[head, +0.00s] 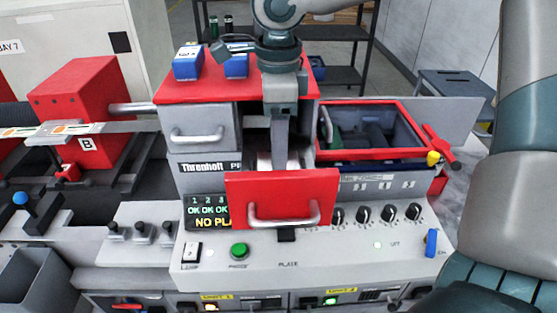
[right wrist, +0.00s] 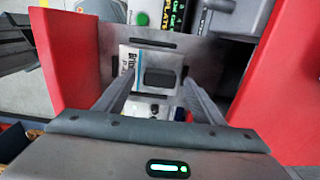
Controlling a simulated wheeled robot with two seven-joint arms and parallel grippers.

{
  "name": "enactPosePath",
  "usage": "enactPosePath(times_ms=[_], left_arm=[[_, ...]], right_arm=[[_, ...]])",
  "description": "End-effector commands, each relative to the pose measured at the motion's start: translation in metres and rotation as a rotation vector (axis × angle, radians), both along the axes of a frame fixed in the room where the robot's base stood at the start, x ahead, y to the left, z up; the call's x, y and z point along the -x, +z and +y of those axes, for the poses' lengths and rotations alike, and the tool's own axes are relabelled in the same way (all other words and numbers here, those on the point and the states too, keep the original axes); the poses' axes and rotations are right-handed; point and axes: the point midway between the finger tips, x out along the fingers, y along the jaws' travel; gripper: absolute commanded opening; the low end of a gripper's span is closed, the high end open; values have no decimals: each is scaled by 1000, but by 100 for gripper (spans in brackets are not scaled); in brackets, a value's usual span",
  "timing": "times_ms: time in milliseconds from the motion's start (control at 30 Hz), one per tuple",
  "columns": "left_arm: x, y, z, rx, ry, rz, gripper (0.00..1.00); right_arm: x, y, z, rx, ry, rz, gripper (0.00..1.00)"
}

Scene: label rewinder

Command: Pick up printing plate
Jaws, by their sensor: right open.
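The printing plate (right wrist: 136,66) appears to be the light, lettered panel inside the open drawer, with a dark raised block (right wrist: 160,77) on it. My right gripper (right wrist: 158,88) is open, its fingers on either side of the block in the right wrist view; I cannot tell whether they touch it. In the head view my right gripper (head: 279,163) points down into the drawer behind its red front (head: 285,185), which largely hides the plate there. My left gripper is not in view.
The drawer projects from the machine, its handle (head: 284,218) facing forward. A red-rimmed open bin (head: 385,105) stands to the right. Blue blocks (head: 188,63) rest on the red top. The control panel (head: 320,250) with knobs and a green button lies in front.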

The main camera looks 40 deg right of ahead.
Motion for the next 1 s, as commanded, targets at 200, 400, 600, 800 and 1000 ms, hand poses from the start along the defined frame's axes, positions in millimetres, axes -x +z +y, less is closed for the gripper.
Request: enactPosePath(times_ms=[200,400,600,800,1000], left_arm=[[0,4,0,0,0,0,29],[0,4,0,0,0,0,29],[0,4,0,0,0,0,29],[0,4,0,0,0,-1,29],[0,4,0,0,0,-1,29]], right_arm=[[0,-9,0,-1,0,-1,62],[0,-9,0,0,-1,-1,62],[0,-8,0,0,-1,-1,62],[0,-8,0,0,-1,-1,19],[0,-8,0,-1,-1,-2,10]])
